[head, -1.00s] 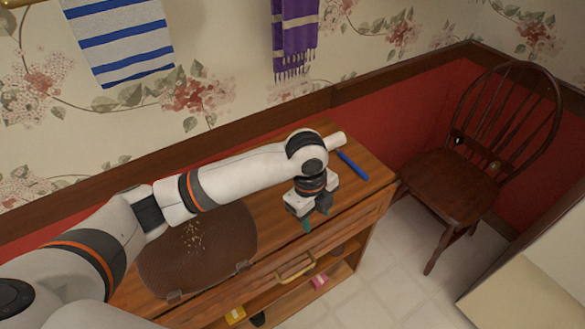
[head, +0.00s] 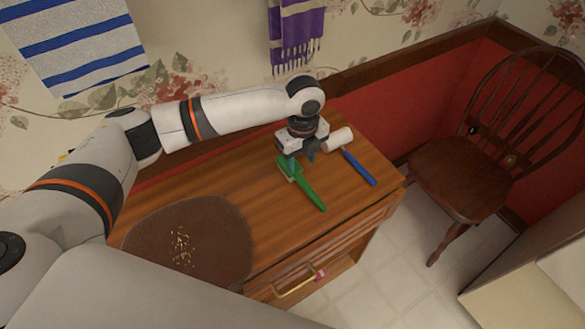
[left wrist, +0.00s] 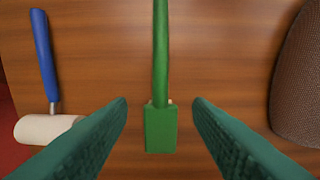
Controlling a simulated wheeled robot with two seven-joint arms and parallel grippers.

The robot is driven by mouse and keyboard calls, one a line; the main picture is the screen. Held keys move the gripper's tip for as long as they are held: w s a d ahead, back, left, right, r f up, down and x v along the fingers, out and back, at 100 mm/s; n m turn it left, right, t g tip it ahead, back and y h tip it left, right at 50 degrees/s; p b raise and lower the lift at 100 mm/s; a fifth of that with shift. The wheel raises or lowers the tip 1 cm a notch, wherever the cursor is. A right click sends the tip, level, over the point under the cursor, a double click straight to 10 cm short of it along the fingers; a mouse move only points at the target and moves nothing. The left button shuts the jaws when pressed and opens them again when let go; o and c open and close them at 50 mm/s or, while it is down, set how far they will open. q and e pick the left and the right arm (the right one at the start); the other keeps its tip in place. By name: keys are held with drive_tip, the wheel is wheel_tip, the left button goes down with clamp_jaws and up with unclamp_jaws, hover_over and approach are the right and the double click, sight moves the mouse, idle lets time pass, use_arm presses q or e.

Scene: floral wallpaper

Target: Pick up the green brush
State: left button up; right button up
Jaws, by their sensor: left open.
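The green brush (head: 308,187) lies on the wooden cabinet top, its handle pointing toward the front edge. It also shows in the left wrist view (left wrist: 161,127), its block-shaped head between my two fingers and its handle running up out of the picture. My left gripper (head: 302,158) is over the head end of the brush in the head view. In the left wrist view the left gripper (left wrist: 160,108) is open, one finger on each side of the head with a gap on both sides. My right gripper is not in view.
A paint roller with a white roll (head: 339,138) and blue handle (head: 358,167) lies to the right of the brush. A brown mat (head: 215,225) with crumbs lies to the left. A wooden chair (head: 460,180) stands right of the cabinet. The wall is behind.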

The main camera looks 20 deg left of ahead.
sight(299, 175)
use_arm(q)
drive_tip(key=shift+f, duration=0.6)
drive_tip(key=shift+w+f, duration=0.15)
drive_tip(key=shift+f, duration=0.1)
drive_tip(key=f, duration=0.1)
drive_tip(key=f+p, duration=0.1)
drive_tip(key=f, duration=0.2)
drive_tip(key=shift+a+f, duration=0.2)
drive_tip(key=shift+a, duration=0.1)
drive_tip(key=shift+f, duration=0.45)
clamp_jaws()
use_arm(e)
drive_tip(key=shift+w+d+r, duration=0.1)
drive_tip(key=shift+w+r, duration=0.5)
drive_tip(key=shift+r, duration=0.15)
